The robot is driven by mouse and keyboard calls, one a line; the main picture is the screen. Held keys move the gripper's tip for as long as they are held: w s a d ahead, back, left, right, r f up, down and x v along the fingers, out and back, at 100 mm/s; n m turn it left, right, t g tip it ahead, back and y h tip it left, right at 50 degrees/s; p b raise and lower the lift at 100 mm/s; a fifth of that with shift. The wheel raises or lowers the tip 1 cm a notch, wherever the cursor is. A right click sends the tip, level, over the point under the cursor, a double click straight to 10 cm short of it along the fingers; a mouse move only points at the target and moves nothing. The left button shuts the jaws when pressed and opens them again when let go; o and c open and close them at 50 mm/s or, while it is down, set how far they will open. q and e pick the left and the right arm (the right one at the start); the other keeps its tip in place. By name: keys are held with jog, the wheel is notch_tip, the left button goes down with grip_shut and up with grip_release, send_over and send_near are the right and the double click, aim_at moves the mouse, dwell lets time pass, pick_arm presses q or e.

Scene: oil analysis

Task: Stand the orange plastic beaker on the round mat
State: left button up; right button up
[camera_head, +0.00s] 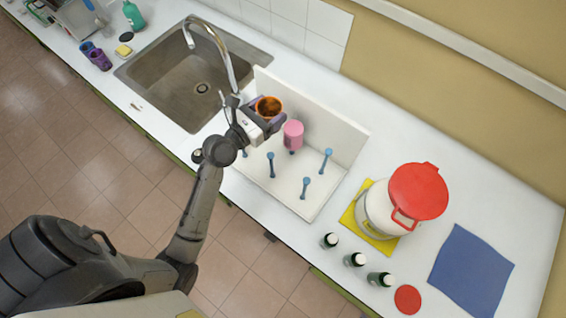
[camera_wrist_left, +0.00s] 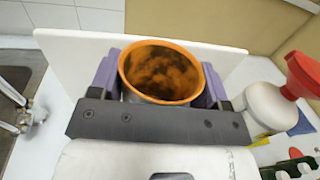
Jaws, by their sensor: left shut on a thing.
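The orange plastic beaker (camera_head: 269,105) is held in my left gripper (camera_head: 267,112), above the white peg rack. In the left wrist view the beaker (camera_wrist_left: 160,72) sits between the two purple fingers, its mouth facing the camera and dark brown patches inside. My left gripper (camera_wrist_left: 160,80) is shut on it. A flat round red mat (camera_head: 407,299) lies bare on the counter at the lower right, well away from the beaker. My right gripper is not in view.
The white rack (camera_head: 285,190) has several blue pegs and a pink beaker (camera_head: 293,135). A white container with a red funnel (camera_head: 418,190) stands on a yellow mat (camera_head: 352,217). Several green bottles (camera_head: 355,260) stand left of the round mat; a blue cloth (camera_head: 472,270) lies right.

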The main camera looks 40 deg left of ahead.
pick_arm(q)
jog(key=y+b, duration=0.2)
jog(key=b, duration=0.1)
send_over(268, 147)
jog(key=s+d, duration=0.3)
jog(key=shift+n, duration=0.4)
jog(key=f, duration=0.5)
jog(key=shift+w+a+f, duration=0.2)
jog(key=shift+f, duration=0.05)
jog(key=shift+f+b, duration=3.5)
jog(key=shift+f, duration=5.1)
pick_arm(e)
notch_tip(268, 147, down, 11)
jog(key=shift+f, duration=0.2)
pick_arm(q)
jog(key=o, duration=0.5)
jog(key=shift+f, duration=0.15)
jog(key=shift+c, duration=0.2)
jog(key=shift+o, duration=0.9)
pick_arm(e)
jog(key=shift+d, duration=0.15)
